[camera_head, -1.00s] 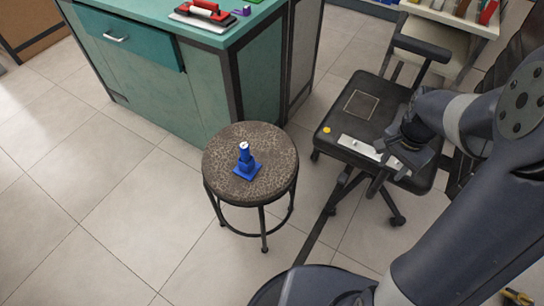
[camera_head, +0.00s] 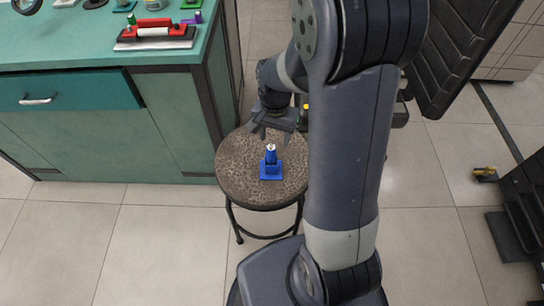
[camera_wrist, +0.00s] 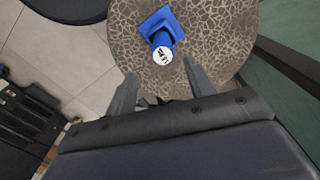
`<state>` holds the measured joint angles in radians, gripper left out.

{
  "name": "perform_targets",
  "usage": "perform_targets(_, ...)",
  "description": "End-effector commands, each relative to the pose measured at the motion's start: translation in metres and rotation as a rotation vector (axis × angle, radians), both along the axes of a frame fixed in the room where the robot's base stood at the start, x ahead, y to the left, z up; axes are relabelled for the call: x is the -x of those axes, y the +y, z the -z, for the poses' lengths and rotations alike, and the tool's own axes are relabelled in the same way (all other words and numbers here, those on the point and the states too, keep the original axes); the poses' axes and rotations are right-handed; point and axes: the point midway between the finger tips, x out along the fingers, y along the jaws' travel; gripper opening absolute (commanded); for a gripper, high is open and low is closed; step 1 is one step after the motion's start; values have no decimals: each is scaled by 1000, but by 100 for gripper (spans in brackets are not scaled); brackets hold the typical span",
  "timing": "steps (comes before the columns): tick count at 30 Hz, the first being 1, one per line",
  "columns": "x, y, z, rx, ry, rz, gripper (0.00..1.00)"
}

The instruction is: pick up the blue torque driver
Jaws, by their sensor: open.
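The blue torque driver (camera_head: 271,154) stands upright in a blue square base (camera_head: 271,173) on a round stool (camera_head: 236,170) with a mottled brown top. My gripper (camera_head: 272,132) hangs over the far part of the stool, just behind the driver in the head view. In the wrist view my gripper's two fingers (camera_wrist: 158,78) are spread apart with nothing between them. The driver's top lies just beyond the fingertips, roughly between their lines. I see no contact.
A teal workbench (camera_head: 60,58) stands at left, close to the stool, with a red-handled float (camera_head: 155,33) on top. A yellow item (camera_head: 485,172) lies on the floor at right. Floor in front of the bench (camera_head: 70,245) is clear.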

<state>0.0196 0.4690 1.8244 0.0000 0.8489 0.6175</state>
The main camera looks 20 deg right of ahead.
Motion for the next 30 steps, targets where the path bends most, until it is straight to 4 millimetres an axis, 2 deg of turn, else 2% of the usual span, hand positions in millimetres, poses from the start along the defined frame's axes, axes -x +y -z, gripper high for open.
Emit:
perform_targets(1, 1, 0, 11, 0, 3, 0, 51)
perform_targets(8, 1, 1, 29, 0, 1, 0, 51)
perform_targets(18, 6, 7, 74, 0, 1, 1, 51)
perform_targets(27, 6, 7, 77, 0, 0, 0, 51)
perform_targets(30, 5, 7, 77, 0, 0, 0, 43)
